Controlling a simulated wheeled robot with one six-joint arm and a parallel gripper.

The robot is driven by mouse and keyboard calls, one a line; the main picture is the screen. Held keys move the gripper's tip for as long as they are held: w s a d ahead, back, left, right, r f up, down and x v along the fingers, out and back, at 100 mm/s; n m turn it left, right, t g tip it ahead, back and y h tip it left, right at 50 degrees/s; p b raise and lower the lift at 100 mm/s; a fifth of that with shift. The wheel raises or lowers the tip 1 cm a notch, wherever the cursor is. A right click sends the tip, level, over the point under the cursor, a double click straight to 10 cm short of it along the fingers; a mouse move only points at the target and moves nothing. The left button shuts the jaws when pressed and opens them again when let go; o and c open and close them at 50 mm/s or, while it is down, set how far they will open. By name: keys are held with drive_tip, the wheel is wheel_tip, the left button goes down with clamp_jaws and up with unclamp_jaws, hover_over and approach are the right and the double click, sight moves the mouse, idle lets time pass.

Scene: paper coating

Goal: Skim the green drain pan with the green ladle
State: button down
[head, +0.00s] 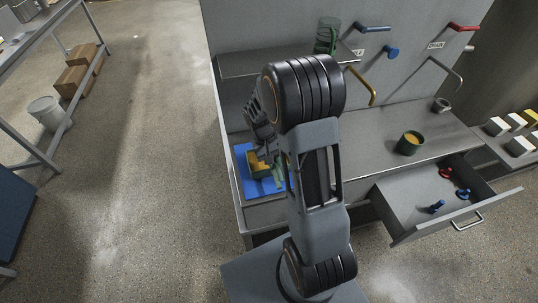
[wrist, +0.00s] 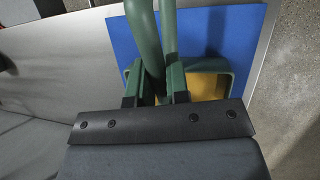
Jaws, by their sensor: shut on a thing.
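The green drain pan (head: 253,161) sits on a blue mat (head: 243,181) at the left end of the bench, with yellow content inside. The wrist view shows the pan (wrist: 236,68) and its yellow content behind my fingers, partly hidden by them. My gripper (wrist: 155,88) is shut on the green ladle (wrist: 147,40), whose curved green handle rises from between the fingers. The ladle's bowl is hidden, so I cannot tell whether it touches the content. In the head view my arm hides most of the gripper, close beside the pan.
An open drawer (head: 405,205) below holds red and blue items. A raised shelf (head: 245,66) carries green containers (head: 326,36). Hooks and handles project from the back panel.

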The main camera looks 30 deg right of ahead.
drive_tip(key=shift+r+p, duration=2.6)
drive_tip(key=shift+r, duration=1)
drive_tip(key=shift+d+f, duration=0.1)
